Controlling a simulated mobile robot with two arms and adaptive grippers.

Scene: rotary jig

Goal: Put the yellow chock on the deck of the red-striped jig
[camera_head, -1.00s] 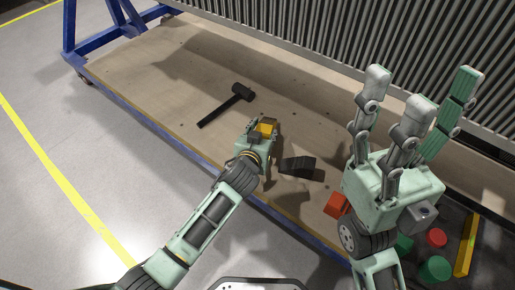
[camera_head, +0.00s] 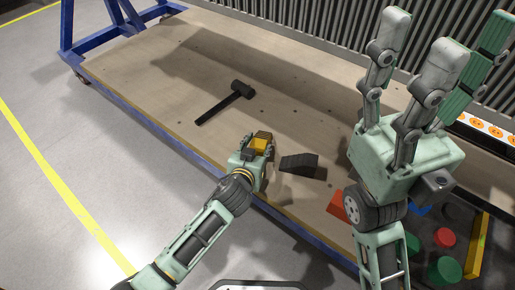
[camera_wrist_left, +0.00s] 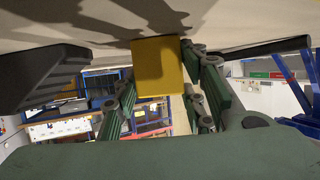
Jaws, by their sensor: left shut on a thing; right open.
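The yellow chock (camera_head: 261,141) is in my left gripper (camera_head: 257,149), above the front part of the wooden tabletop (camera_head: 165,85). In the left wrist view the chock (camera_wrist_left: 158,65) shows a plain yellow face between the green fingers (camera_wrist_left: 160,97), which are shut on it. My right gripper (camera_head: 430,75) is open and empty, its fingers pointing up, over the right part of the table. I cannot make out a red-striped jig for certain in either view.
A black mallet (camera_head: 232,98) lies behind my left gripper, and a dark wedge (camera_head: 299,163) lies to its right. A red block (camera_head: 337,206), a red piece (camera_head: 445,238), green cylinders (camera_head: 445,270) and a yellow bar (camera_head: 479,246) are front right. An orange-dotted white strip (camera_head: 484,127) is far right.

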